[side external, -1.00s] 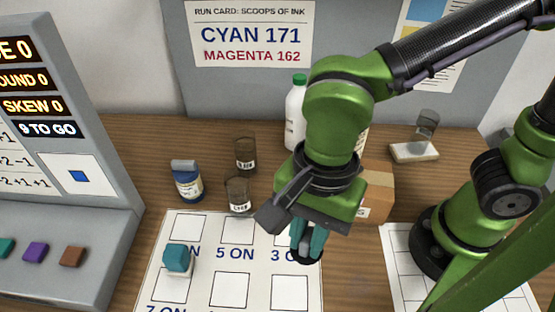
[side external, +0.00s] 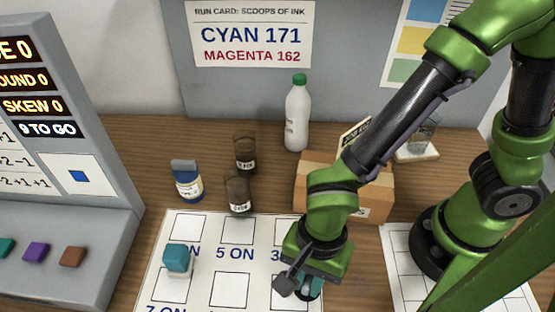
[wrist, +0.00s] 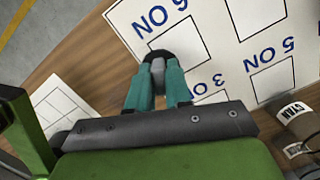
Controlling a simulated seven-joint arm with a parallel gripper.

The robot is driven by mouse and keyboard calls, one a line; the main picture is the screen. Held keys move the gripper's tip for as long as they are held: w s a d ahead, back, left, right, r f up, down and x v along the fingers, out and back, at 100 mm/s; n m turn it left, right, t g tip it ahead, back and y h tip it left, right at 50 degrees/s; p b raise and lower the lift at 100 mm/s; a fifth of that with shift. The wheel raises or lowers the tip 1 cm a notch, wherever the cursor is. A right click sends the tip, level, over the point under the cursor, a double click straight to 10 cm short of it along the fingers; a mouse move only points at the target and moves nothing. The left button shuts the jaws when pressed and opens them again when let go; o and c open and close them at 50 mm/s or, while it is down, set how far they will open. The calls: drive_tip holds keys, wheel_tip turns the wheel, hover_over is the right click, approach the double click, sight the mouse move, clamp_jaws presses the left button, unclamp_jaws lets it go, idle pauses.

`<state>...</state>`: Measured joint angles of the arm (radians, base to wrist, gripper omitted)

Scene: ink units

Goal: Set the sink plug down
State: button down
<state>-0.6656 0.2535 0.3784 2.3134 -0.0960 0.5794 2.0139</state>
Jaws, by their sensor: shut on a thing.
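The sink plug is a dark round disc (wrist: 154,54) with a grey knob on top. In the wrist view my gripper (wrist: 159,72) has its two teal fingers closed on the knob. In the side external view my gripper (side external: 308,287) is low at the right edge of the white printed mat (side external: 206,248). The plug is mostly hidden there by the gripper and wrist.
Behind the mat stand a blue jar (side external: 187,184), brown cups (side external: 238,196), a white bottle (side external: 297,118) and a cardboard box (side external: 380,190). A gridded sheet (side external: 400,268) lies at right. A console (side external: 70,175) stands at left.

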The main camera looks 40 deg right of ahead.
drive_tip(key=shift+f, duration=0.95)
drive_tip(key=shift+f, duration=0.1)
drive_tip(key=c, duration=1.1)
unclamp_jaws()
drive_tip(key=shift+o, duration=0.2)
wheel_tip(320, 180, up, 12)
drive_tip(key=d, duration=0.1)
drive_tip(key=shift+w+d, duration=0.3)
drive_tip(key=shift+d, duration=0.05)
